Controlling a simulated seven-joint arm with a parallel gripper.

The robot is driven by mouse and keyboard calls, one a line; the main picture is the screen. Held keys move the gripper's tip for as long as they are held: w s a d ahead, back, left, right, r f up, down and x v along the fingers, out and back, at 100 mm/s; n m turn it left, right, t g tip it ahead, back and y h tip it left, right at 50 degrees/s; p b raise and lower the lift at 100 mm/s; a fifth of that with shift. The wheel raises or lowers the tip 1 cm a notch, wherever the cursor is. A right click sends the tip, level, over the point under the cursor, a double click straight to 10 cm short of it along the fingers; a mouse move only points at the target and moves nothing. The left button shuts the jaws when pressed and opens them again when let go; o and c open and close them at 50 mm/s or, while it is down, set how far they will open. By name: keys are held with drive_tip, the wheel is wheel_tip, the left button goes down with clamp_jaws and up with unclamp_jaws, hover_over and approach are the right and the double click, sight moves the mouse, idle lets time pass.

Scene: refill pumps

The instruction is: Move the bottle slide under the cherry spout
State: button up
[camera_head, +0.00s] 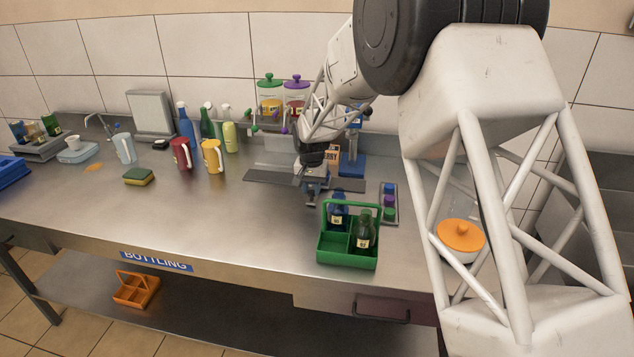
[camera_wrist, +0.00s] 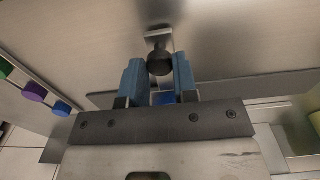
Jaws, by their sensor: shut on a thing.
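The bottle slide is a flat dark rail (camera_head: 270,178) along the counter in front of the dispensers, with a dark round knob (camera_wrist: 159,62) on a small metal plate. My gripper (camera_head: 314,197) is over the right part of the rail. In the wrist view its blue fingers (camera_wrist: 158,78) stand either side of the knob, shut on it. A dispenser with a green lid (camera_head: 269,82) and one with a purple lid (camera_head: 295,83) stand behind the rail. A partly hidden orange sign (camera_head: 333,155) ends in "RY". My arm hides what is above it, so I cannot make out the cherry spout.
A green caddy (camera_head: 346,254) with bottles stands at the front edge, right of my gripper. The front middle counter is clear.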

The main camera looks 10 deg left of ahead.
drive_tip(key=shift+a, duration=3.15)
drive_tip(key=shift+a, duration=1.6)
drive_tip(key=o, duration=0.9)
drive_tip(key=shift+c, duration=0.2)
drive_tip(key=shift+r, duration=0.8)
drive_tip(key=s+d+r, duration=0.1)
drive_tip(key=s+d, duration=0.3)
drive_tip(key=s, duration=0.3)
drive_tip(key=s+d+r, duration=0.2)
drive_tip(key=s+d, duration=0.2)
drive_tip(key=s, duration=0.3)
drive_tip(key=shift+r, duration=0.2)
